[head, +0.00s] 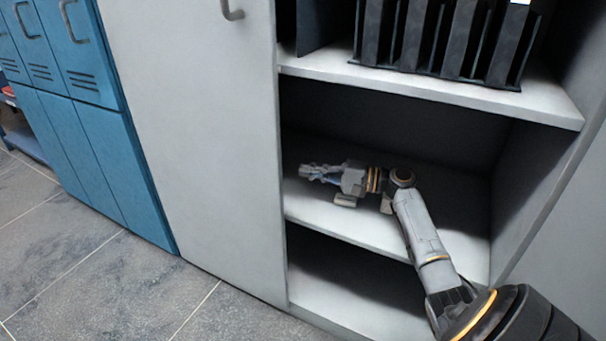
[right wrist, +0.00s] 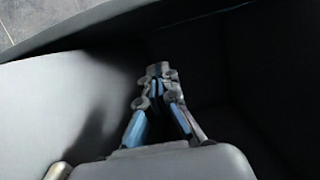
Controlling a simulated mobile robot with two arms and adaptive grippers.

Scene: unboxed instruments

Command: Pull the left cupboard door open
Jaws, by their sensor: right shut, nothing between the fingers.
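The left cupboard door (head: 200,130) is a tall light-grey panel in the head view, and it looks closed or nearly so. Its curved metal handle (head: 232,11) is at the top edge of the picture. My right gripper (head: 305,171) is inside the open right half of the cupboard, just above a shelf, pointing left toward the door's right edge. It is shut and empty, and I cannot tell whether it touches the door. The right wrist view shows its fingers (right wrist: 158,74) together, with a pale surface on the left and dark interior around. My left gripper is not in view.
The middle shelf (head: 340,228) lies under my right arm. The upper shelf (head: 430,92) above it holds dark upright file holders (head: 440,40). Blue lockers (head: 90,140) stand left of the cupboard. The tiled floor (head: 100,280) in front is clear.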

